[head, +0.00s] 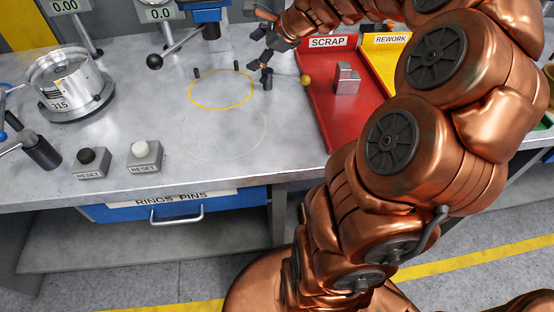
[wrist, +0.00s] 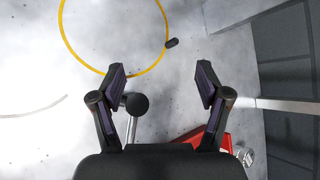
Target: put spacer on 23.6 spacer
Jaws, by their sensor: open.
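No part marked 23.6 can be made out in either view, and I cannot identify a loose spacer. My gripper (head: 258,40) is over the back of the grey bench, near the yellow circle and left of the red scrap tray. In the wrist view my gripper (wrist: 160,76) has its two fingers wide apart, with only bare bench between the tips. A metal cylinder marked 315 (head: 64,88) stands on a dark round base at the left of the bench, with a clear rim around its top.
A yellow circle (head: 222,107) marks the bench, with short dark pegs (head: 196,73) near it. The red scrap tray (head: 322,122) holds a grey stepped block (head: 346,78). A yellow rework tray (head: 392,62) is beyond it. Two reset buttons (head: 145,154) sit at the front. The bench centre is clear.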

